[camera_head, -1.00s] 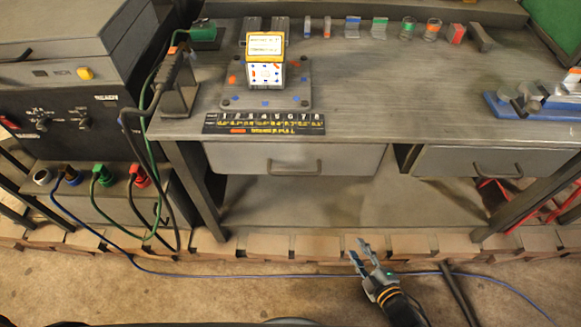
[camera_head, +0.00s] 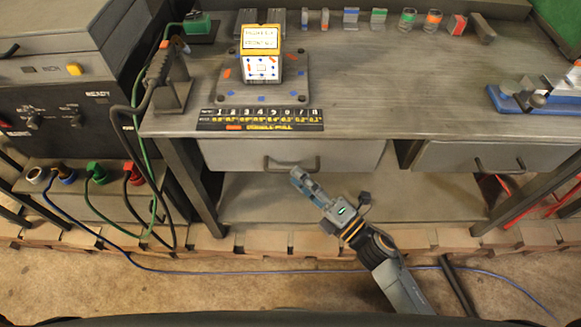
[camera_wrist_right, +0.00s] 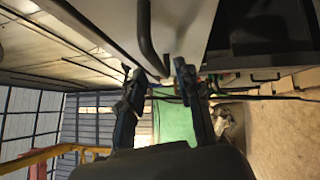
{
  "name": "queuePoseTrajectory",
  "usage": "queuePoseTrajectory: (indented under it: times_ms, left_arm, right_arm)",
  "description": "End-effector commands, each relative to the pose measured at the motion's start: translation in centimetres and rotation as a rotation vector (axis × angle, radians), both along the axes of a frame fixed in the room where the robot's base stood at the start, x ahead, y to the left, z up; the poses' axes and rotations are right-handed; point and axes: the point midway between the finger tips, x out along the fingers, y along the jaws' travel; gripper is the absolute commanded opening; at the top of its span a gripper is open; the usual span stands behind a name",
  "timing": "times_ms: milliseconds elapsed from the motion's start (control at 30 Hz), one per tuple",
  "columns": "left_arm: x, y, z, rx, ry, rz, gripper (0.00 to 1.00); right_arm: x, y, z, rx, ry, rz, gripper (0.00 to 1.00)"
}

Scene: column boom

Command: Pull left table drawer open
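The left table drawer (camera_head: 350,155) is a grey front under the tabletop and looks closed. Its dark bar handle (camera_head: 291,163) is at the middle of the front. My right gripper (camera_head: 298,178) is just below the handle, fingers pointing up at it. In the right wrist view the two fingers of my right gripper (camera_wrist_right: 158,78) are apart, and the dark handle (camera_wrist_right: 147,38) runs down toward the gap between them. I cannot tell whether they touch it. My left gripper is not in view.
A right drawer (camera_head: 480,157) with its own handle sits beside the left one. A table leg (camera_head: 190,180) stands at the left. A blue cable (camera_head: 270,271) crosses the floor.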

Motion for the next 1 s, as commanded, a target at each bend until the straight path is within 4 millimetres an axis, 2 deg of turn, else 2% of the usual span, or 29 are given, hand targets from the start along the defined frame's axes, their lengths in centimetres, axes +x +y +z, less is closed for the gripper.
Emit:
queuePoseTrajectory:
  times_ms: [100, 233, 600, 633, 800, 1000]
  left_arm:
    - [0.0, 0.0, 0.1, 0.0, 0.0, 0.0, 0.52]
    - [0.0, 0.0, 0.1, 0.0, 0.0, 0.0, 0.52]
    - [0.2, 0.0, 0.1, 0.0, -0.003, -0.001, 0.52]
    - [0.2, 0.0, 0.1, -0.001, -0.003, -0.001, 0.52]
    - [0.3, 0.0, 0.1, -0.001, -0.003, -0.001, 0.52]
    - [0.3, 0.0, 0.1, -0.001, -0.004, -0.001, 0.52]
  right_arm:
    - [1.4, 1.4, 0.3, 0.002, 0.001, -0.001, 0.34]
    - [2.3, 2.3, 0.4, 0.001, 0.001, 0.0, 0.34]
    - [2.7, 2.7, 0.5, 0.0, 0.001, -0.001, 0.34]
    - [2.7, 2.7, 0.5, 0.0, 0.001, -0.001, 0.32]
    - [2.7, 2.7, 0.5, 0.001, 0.002, -0.001, 0.0]
    - [2.7, 2.7, 0.4, 0.001, 0.002, -0.001, 0.0]
